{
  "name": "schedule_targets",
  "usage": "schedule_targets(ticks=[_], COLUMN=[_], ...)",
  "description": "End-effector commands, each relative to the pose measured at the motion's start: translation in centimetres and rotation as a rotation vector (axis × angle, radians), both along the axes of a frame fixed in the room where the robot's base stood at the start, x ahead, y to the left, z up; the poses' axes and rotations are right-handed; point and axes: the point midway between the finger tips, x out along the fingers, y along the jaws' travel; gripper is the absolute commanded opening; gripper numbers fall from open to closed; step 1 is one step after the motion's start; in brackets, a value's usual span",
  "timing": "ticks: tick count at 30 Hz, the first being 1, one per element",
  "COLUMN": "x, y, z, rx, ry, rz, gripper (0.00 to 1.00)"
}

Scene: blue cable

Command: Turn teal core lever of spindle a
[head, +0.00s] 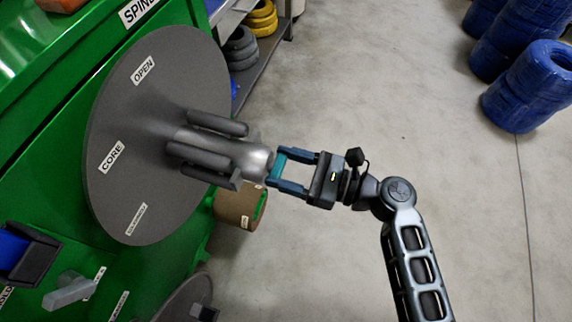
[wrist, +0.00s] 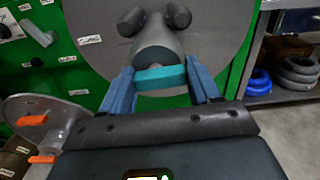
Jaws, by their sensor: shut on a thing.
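The teal core lever (wrist: 161,77) shows in the wrist view as a short bar at the end of the grey spindle core, between my gripper's two blue fingers. My gripper (head: 282,170) is shut on it; in the head view only a little of the teal lever (head: 281,163) shows between the fingers. The spindle core (head: 215,147) is a grey cylinder with several dark bars around it. It sticks out of a large grey disc (head: 125,185) labelled CORE and OPEN, on the green machine (head: 60,130). The lever's far side is hidden.
A brown roll (head: 240,205) is below the core. A grey lever (head: 68,292) and a blue part (head: 15,250) are at the lower left. Blue cable coils (head: 530,85) stand at the upper right. A shelf (head: 262,55) holds grey and yellow coils. The middle floor is clear.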

Motion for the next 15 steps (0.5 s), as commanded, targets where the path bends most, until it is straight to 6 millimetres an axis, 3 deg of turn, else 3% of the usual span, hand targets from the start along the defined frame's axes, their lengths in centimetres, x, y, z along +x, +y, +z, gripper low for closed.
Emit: schedule_targets(ticks=[15], x=[-0.24], y=[0.03], z=[-0.03], rx=[-0.14], ry=[-0.384], rz=[-0.001], gripper=[0.31])
